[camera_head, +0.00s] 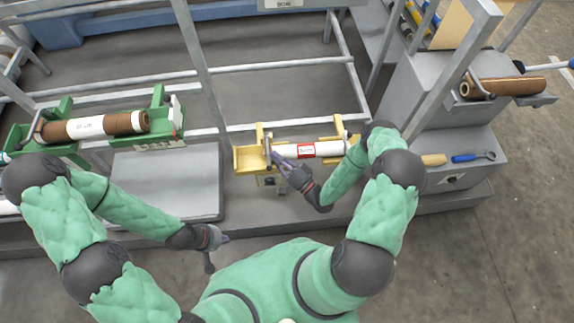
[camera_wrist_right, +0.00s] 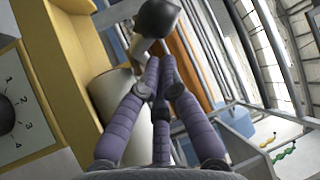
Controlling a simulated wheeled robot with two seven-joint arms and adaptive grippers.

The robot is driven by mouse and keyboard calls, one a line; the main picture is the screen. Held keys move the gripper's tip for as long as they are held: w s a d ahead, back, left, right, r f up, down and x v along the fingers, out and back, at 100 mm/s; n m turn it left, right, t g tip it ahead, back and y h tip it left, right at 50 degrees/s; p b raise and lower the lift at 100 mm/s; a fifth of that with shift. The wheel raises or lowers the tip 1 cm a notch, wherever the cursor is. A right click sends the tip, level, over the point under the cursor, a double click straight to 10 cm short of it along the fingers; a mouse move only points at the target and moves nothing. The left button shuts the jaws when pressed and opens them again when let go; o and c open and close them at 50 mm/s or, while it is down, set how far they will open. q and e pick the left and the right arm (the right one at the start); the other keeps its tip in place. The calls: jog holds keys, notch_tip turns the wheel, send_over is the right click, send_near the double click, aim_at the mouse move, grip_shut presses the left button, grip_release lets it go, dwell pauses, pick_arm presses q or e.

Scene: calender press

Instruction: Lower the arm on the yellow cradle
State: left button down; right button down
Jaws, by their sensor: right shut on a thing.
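The yellow cradle (camera_head: 247,159) stands at the middle of the bench and holds a white roll (camera_head: 325,149) with a red label. It also shows in the right wrist view (camera_wrist_right: 85,70). The cradle's grey arm (camera_head: 267,143) is at its left end; in the right wrist view its dark round knob (camera_wrist_right: 157,17) shows just beyond my fingertips. My right gripper (camera_head: 275,153) is at this arm, its fingers closed together on it just below the knob. My left gripper (camera_head: 216,247) is empty, fingers spread, low in front of the bench, away from the cradle.
A green cradle (camera_head: 160,139) with a brown roll (camera_head: 122,123) stands at the left. A grey cabinet (camera_head: 420,105) at the right bears another brown roll (camera_head: 505,87) and some tools. Grey frame posts and rails (camera_head: 203,70) rise around the cradles.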

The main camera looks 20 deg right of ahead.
jog(key=v, duration=1.1)
jog(key=shift+s, duration=0.15)
jog(key=shift+s+d+f, duration=0.1)
jog(key=shift+d, duration=0.05)
